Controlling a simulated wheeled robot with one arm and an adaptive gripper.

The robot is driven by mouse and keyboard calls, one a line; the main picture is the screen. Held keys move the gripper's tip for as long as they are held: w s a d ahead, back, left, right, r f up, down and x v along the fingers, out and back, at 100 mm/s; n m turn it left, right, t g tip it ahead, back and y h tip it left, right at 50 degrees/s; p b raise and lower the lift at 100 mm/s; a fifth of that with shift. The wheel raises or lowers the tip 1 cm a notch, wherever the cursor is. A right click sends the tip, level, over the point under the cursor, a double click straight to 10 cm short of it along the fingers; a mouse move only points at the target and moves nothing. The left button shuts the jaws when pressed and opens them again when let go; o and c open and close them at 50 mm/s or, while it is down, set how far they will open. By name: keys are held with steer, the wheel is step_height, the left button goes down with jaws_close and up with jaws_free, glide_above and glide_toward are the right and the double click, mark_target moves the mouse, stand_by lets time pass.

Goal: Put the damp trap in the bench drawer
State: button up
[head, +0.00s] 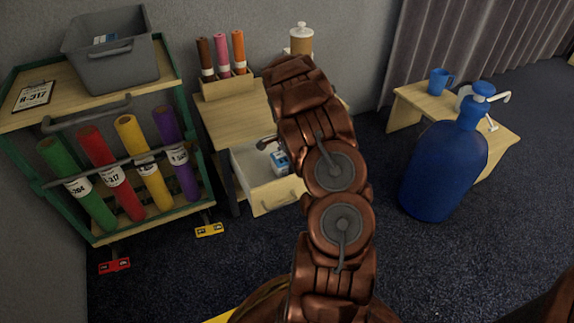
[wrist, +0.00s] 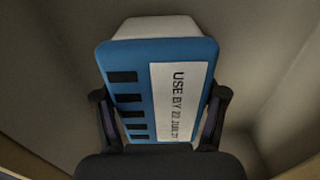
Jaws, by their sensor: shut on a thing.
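The damp trap (wrist: 182,60) is a blue box with a white end, dark slots and a white label reading "USE BY 22 JUN 27". My gripper (wrist: 160,100) has a finger on each side of it and is shut on it. In the head view the damp trap (head: 282,162) shows partly, inside the open bench drawer (head: 278,196). Pale drawer walls surround it in the wrist view (wrist: 50,85). My arm hides most of the gripper and part of the bench in the head view. I cannot tell whether the trap touches the drawer floor.
A green cart (head: 205,215) with coloured rolls and a grey bin (head: 110,62) stands left. A blue pump bottle (head: 442,170) and low table (head: 410,97) stand right.

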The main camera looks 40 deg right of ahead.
steer(key=shift+f, duration=0.2)
steer(key=o, duration=1.4)
steer(key=shift+f, duration=0.1)
steer(key=shift+c, duration=0.2)
